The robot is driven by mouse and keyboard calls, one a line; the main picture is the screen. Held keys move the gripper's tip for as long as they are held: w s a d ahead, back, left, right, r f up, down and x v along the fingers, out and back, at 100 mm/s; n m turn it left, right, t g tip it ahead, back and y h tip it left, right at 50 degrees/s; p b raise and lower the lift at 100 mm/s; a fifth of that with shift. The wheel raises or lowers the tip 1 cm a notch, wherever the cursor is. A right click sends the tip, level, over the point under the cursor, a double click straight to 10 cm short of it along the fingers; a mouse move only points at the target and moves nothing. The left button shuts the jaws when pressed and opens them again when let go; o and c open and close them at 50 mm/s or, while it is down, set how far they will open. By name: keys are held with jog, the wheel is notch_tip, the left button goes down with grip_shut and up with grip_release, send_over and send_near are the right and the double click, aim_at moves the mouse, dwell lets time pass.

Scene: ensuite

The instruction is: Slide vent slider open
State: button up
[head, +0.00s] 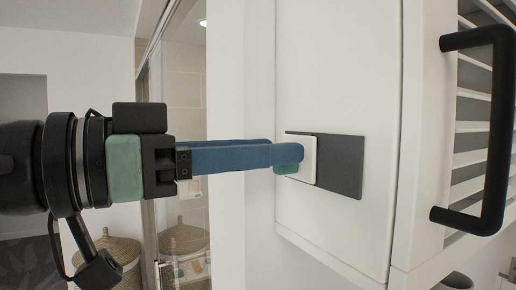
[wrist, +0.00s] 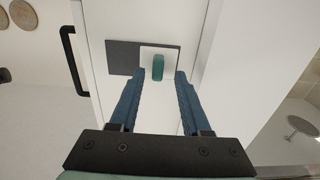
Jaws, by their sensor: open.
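The vent slider is a white square plate (head: 309,160) with a small green knob (head: 287,168), set over a dark grey panel (head: 342,166) on a white cabinet side. In the wrist view the white plate (wrist: 173,58) covers the right part of the dark panel (wrist: 122,57), and the green knob (wrist: 158,67) stands out from it. My gripper (head: 288,155) points at the plate with its blue fingers at the knob. In the wrist view its fingers (wrist: 160,76) are apart, one on each side of the knob, with gaps visible. In the head view the fingers partly hide the knob.
A black bar handle (head: 497,130) on a slatted door stands to the right of the slider, and it also shows in the wrist view (wrist: 73,60). A glass door and lidded baskets (head: 183,240) are at the back left.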

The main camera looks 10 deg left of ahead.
jog(key=v, duration=1.2)
jog(key=shift+s+a, duration=0.15)
jog(key=shift+a, duration=0.25)
